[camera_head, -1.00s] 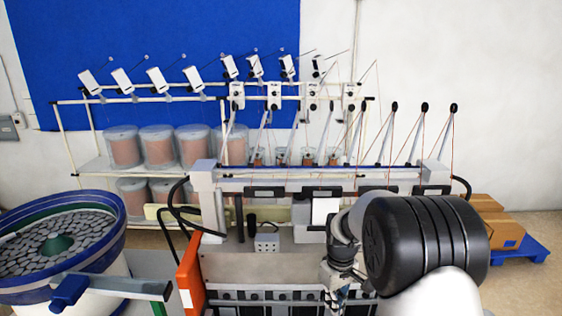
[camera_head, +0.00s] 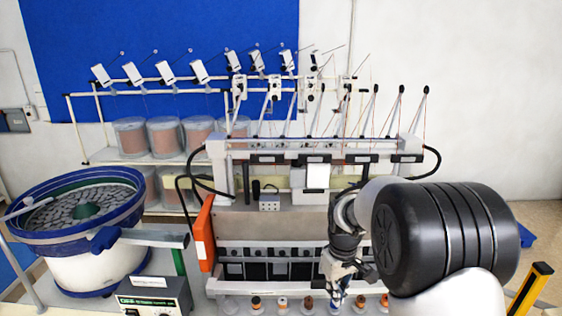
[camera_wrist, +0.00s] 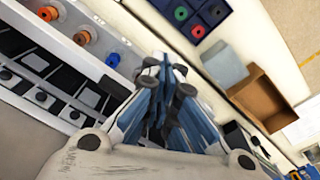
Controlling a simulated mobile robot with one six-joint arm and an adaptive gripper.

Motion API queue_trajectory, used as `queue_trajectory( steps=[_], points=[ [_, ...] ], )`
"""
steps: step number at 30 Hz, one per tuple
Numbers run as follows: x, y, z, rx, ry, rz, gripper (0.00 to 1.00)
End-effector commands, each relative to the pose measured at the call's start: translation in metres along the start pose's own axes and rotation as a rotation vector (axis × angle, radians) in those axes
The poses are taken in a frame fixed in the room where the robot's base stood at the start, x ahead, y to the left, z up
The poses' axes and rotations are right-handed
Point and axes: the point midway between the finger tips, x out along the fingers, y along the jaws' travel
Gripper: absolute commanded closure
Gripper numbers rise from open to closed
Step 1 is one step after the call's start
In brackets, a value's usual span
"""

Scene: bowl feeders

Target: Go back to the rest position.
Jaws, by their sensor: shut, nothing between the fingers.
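My gripper (camera_wrist: 168,72) is shut and empty, its fingers together in the middle of the wrist view. In the head view my gripper (camera_head: 338,292) points down in front of the winding machine (camera_head: 330,215), at the right of its front. It looks close to the row of small spools along the machine's front edge; I cannot tell the exact gap. My arm hides the machine's right part.
A blue bowl feeder (camera_head: 60,240) full of grey parts stands at the left. An orange panel (camera_head: 203,235) stands on the machine's left side. A yellow-black post (camera_head: 532,290) is at the lower right. The wrist view shows an open cardboard box (camera_wrist: 262,100) and a dark bin (camera_wrist: 195,15).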

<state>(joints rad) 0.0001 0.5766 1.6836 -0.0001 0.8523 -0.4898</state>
Motion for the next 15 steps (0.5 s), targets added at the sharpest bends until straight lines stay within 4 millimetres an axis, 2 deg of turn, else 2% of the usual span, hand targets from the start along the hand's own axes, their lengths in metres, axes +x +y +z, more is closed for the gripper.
queue_trajectory(
  steps=[8,11,15],
  points=[
    [-0.02,-0.016,0.03,0.073,0.054,0.027,1.0],
    [-0.029,-0.025,0.048,0.11,0.083,0.039,1.0],
    [-0.035,-0.045,0.086,0.181,0.136,0.058,1.0]
  ],
)
